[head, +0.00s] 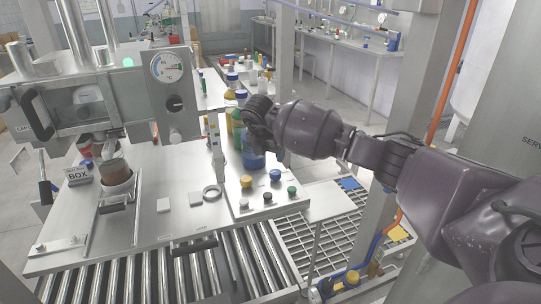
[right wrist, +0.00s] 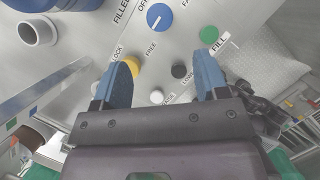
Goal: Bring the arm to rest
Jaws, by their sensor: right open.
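My right arm reaches in from the right in the head view. Its gripper (head: 258,128) hangs above the rear of the control panel (head: 262,207), seen mostly from behind its wrist. In the right wrist view the blue-grey fingers of the right gripper (right wrist: 165,64) are spread apart with nothing held between them. Below and around them are a yellow knob (right wrist: 132,64), a white knob (right wrist: 156,96) and a black knob (right wrist: 178,72). Whether the fingers touch the panel is hard to tell. My left gripper is not in view.
The panel also bears a blue selector (head: 275,174) and a green button (head: 292,190). Several bottles stand behind the gripper. A machine with a round gauge (head: 167,67) is at left. A roller conveyor (head: 190,275) runs in front. A metal post (head: 378,215) stands close to my arm.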

